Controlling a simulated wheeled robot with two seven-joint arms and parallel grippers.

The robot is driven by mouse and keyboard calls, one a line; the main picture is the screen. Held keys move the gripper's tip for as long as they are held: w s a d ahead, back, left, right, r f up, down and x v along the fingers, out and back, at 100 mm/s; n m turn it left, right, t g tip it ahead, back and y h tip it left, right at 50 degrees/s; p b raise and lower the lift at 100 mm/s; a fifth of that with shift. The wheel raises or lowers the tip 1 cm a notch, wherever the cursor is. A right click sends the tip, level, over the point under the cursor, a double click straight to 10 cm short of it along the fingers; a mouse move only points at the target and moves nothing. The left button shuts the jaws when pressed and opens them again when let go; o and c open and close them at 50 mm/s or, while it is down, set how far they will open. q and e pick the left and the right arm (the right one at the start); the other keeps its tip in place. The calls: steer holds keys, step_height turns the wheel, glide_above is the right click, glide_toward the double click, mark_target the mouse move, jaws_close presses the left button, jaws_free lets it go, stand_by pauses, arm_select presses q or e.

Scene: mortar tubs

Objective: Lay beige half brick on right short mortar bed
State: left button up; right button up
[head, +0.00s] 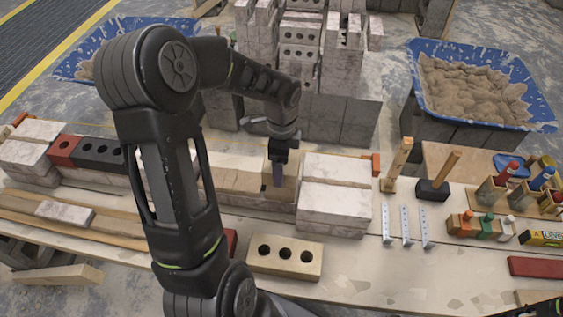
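My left gripper (279,176) points down at the right end of the brick row. One finger shows against the near side of a beige half brick (289,190); the other finger is hidden, so its grip is unclear. The half brick sits low in the gap between a beige brick (236,181) on its left and the white block stack (335,205) on its right. The right short mortar bed is hidden under and behind the half brick and gripper. I cannot tell whether the half brick touches it.
A beige brick with three holes (285,257) lies on the bench in front. A red brick (64,151) and a dark brick (98,155) are at left in the row. Tools and bottles crowd the right. A blue mortar tub (540,112) stands behind right.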

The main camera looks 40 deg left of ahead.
arm_select(q)
steer(key=shift+f+b, duration=1.95)
steer(key=shift+f, duration=0.55)
steer(key=shift+f, duration=0.4)
steer(key=o, duration=1.8)
steer(key=shift+o, duration=0.8)
step_height(320, 180, up, 8)
steer(key=shift+f, duration=0.1)
